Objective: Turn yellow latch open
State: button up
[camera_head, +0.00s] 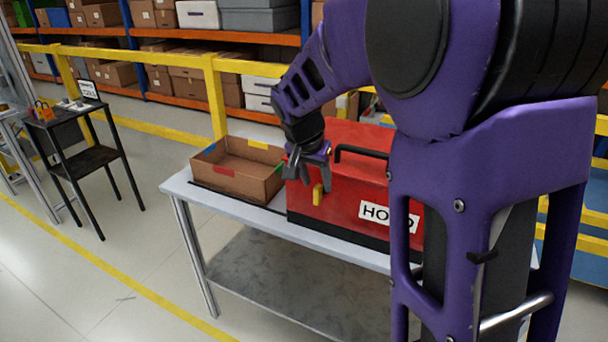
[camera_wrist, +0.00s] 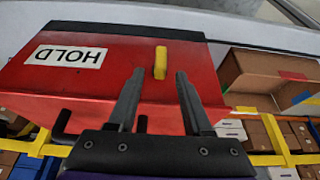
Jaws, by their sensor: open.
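The yellow latch (camera_head: 318,195) is on the front face of the red box (camera_head: 350,190), left of its white HOLD label. In the wrist view the yellow latch (camera_wrist: 160,62) stands out from the red face (camera_wrist: 115,72) as a short upright bar. My gripper (camera_head: 305,188) is in front of the left part of the box, close to the latch. In the wrist view my gripper (camera_wrist: 156,75) is open, with the latch just ahead of the gap between its fingertips. Whether a finger touches the latch I cannot tell.
An open cardboard box (camera_head: 238,170) stands left of the red box on the white table (camera_head: 182,184). A black handle (camera_head: 362,152) rises on the red box. A dark side table (camera_head: 85,150) stands far left. Shelves with boxes stand behind a yellow rail (camera_head: 215,95).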

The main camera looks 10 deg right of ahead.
aim_at(318, 186)
jog(key=shift+x, duration=1.75)
grip_shut()
